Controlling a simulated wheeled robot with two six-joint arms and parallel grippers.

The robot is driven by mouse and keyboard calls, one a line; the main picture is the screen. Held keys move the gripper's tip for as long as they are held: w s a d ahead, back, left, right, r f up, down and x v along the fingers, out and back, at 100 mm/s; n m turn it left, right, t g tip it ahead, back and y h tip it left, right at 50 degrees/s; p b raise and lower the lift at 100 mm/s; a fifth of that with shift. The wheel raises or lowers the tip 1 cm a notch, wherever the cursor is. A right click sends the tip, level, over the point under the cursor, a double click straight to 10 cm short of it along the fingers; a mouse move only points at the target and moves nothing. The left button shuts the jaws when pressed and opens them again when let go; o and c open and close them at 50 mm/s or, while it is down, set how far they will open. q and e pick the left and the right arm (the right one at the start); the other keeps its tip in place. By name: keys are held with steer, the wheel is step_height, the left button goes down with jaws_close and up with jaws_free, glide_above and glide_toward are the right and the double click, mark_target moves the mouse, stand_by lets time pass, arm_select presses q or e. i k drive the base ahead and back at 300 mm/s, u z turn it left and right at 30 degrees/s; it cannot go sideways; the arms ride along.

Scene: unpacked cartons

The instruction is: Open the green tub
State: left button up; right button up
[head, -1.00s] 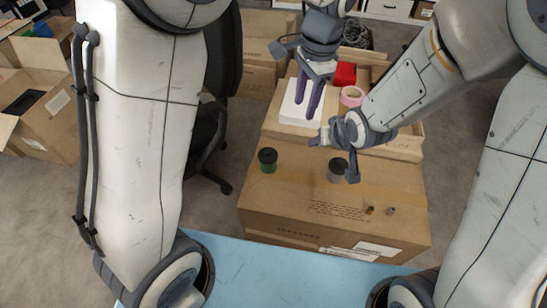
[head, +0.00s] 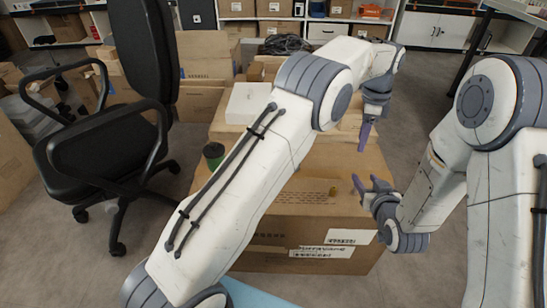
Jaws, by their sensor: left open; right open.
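The green tub (head: 213,153) stands upright near the left edge of the large carton's top, beside my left forearm. Its top is dark and its side green; it looks closed. My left gripper (head: 364,142) is open, pointing down over the right back part of the carton, well to the right of the tub. My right gripper (head: 364,186) is open and lower, at the carton's right edge, also far from the tub. Neither gripper touches the tub. My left arm crosses in front of the carton and hides part of its top.
A white box (head: 247,103) lies behind the tub. A black office chair (head: 110,150) stands at the left. Open cartons (head: 204,70) and shelves are behind. Floor at the right back is clear.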

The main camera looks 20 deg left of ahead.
mark_target(213, 164)
steer(key=z, duration=1.5)
steer(key=i, duration=0.3)
steer(key=u, duration=2.75)
